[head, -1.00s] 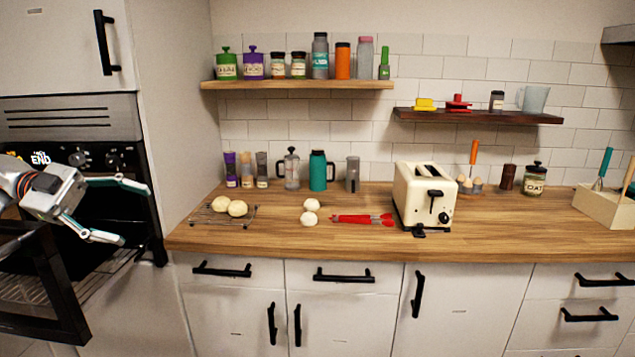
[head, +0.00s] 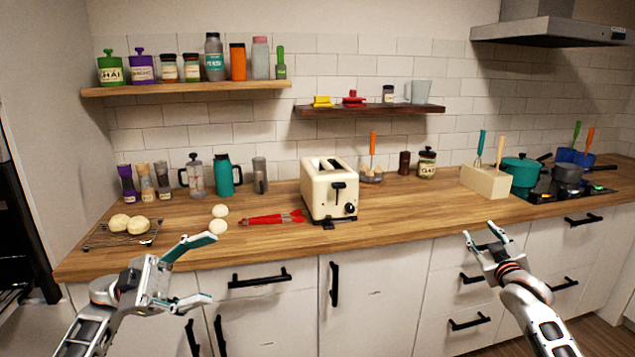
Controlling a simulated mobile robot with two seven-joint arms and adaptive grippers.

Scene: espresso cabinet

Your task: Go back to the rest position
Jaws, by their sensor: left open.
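My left gripper (head: 196,270) is at the lower left of the head view, in front of the counter's cabinet fronts. Its fingers are spread and nothing is between them. My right gripper (head: 483,239) is at the lower right, in front of the drawers. Its two fingers stand apart and it holds nothing. Both grippers appear clear of the wooden counter (head: 390,210).
The counter carries a wire rack (head: 100,238) with buns, red tongs (head: 272,217), a cream toaster (head: 318,190), a utensil box (head: 487,182) and a teal pot (head: 521,170) by the stove. Drawer handles (head: 260,279) stick out below. Part of the dark oven (head: 20,230) shows at the left edge.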

